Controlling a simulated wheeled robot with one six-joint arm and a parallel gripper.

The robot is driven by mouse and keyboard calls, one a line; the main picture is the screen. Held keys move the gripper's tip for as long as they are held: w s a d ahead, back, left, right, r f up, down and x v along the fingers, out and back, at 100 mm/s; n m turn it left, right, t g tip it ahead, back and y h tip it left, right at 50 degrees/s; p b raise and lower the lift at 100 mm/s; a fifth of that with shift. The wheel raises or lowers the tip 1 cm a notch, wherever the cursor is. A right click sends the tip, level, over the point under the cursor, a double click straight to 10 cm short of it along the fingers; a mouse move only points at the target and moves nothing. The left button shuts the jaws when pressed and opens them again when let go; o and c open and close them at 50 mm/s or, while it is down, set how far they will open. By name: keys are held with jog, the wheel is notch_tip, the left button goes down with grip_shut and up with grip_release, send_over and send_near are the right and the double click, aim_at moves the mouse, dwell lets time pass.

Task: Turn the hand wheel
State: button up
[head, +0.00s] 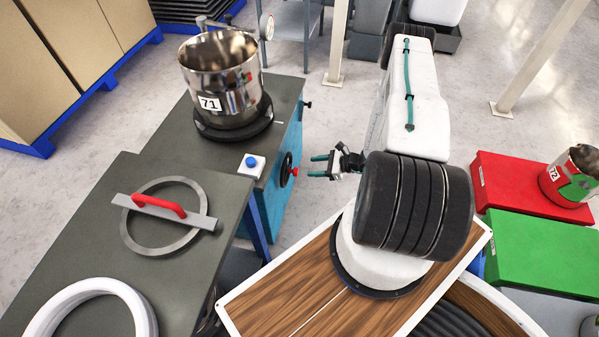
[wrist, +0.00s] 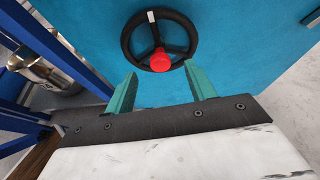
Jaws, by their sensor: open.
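The hand wheel (wrist: 134,25) is a black ring with spokes and a red knob (wrist: 160,60) at the lower part. It is mounted on the blue side panel of a cabinet. In the head view the hand wheel (head: 286,169) shows almost edge-on, its red knob toward my gripper. My gripper (head: 320,166) is open and empty, its teal fingers pointing at the wheel. In the wrist view the fingertips (wrist: 161,76) stand apart on either side of the knob, just below it. I see no clear contact; the exact gap in depth cannot be told.
The blue cabinet (head: 270,207) carries a steel pot (head: 222,75) marked 71 and a blue button on a white box (head: 252,165). A grey table (head: 85,225) with rings stands at left. Red (head: 520,188) and green (head: 545,250) boxes stand at right. Open floor lies behind the gripper.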

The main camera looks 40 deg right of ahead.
aim_at(291, 171)
jog(key=w+a+f, duration=0.4)
jog(key=f, duration=0.1)
jog(key=shift+w+a+m+h, duration=0.25)
jog(key=shift+w+m+h, duration=0.05)
jog(key=shift+w+m, duration=0.1)
grip_shut()
